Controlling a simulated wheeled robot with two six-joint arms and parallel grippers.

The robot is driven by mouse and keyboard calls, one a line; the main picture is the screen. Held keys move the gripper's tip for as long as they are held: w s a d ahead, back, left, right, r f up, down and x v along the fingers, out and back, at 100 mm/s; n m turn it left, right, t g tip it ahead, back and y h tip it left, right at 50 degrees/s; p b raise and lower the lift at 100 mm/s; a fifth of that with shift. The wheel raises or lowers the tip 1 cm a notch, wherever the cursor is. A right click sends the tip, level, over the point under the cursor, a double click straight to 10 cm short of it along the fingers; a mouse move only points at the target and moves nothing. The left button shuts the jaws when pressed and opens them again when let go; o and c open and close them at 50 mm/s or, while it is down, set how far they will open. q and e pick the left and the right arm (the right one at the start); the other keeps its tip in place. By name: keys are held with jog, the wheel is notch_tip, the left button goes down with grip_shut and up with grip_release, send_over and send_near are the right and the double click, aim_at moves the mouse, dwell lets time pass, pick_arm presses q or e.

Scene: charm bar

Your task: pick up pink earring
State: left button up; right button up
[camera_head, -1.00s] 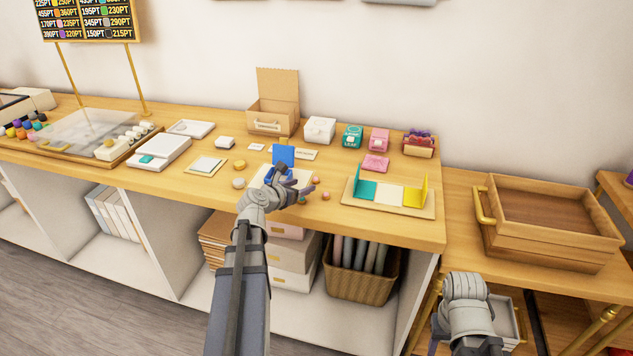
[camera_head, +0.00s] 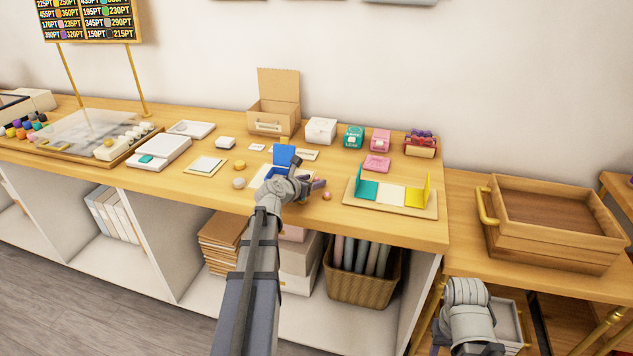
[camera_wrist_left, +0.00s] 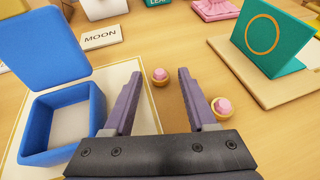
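Two pink earrings, each a pink ball in a gold setting, show in the left wrist view. One pink earring (camera_wrist_left: 160,76) is straight ahead, near the gap between the fingertips. The other pink earring (camera_wrist_left: 223,107) is just outside the right finger. In the head view one pink earring (camera_head: 326,196) lies on the counter right of my left gripper (camera_head: 308,172); the other is hidden by the gripper. The left gripper (camera_wrist_left: 159,85) is open with nothing between its purple fingers.
An open blue box (camera_wrist_left: 62,122) on a white card is left of the left fingers. The teal and yellow display stand (camera_head: 389,206) is to the right. A pink packet (camera_head: 376,163) lies behind it. A wooden tray (camera_head: 553,240) stands far right. A yellow piece (camera_head: 239,165) lies left.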

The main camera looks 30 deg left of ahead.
pick_arm(q)
grip_shut()
dwell(0.6)
notch_tip(320, 180, up, 10)
jog(key=p, duration=1)
